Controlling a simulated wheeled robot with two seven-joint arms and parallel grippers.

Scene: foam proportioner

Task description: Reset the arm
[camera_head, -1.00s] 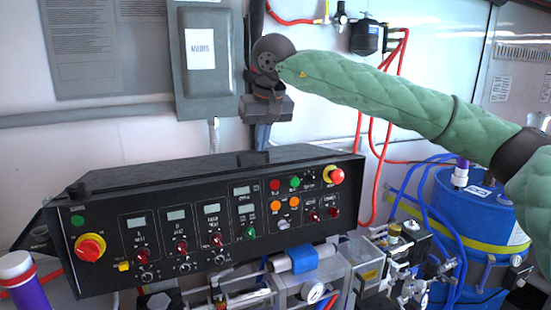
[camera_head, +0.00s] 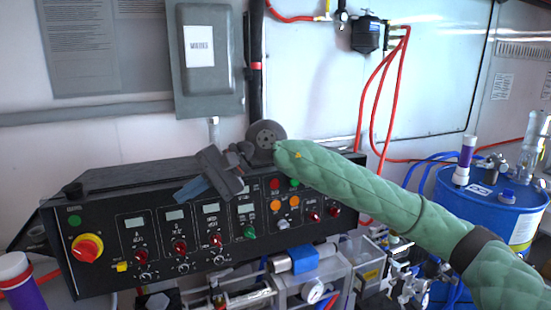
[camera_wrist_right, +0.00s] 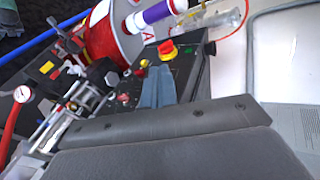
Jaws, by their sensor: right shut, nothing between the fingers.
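My right arm, in a green quilted sleeve, comes in from the right in the head view. Its gripper (camera_head: 193,188) hangs in front of the upper middle of the black control panel (camera_head: 110,205) and hides part of its face. The fingers point to the lower left and are shut with nothing between them. In the right wrist view the gripper fingers (camera_wrist_right: 158,88) show as narrow blue-grey bars together, pointing toward the panel's end with the red and yellow button (camera_wrist_right: 167,50). I cannot tell whether the gripper touches the panel. My left gripper is not in view.
A grey electrical box (camera_head: 207,60) is on the wall behind. A blue drum (camera_head: 490,215) with a purple and white tube (camera_head: 465,160) on top stands at the right. Red hoses (camera_head: 376,100) hang on the wall. Valves and a gauge (camera_head: 313,292) sit below the panel.

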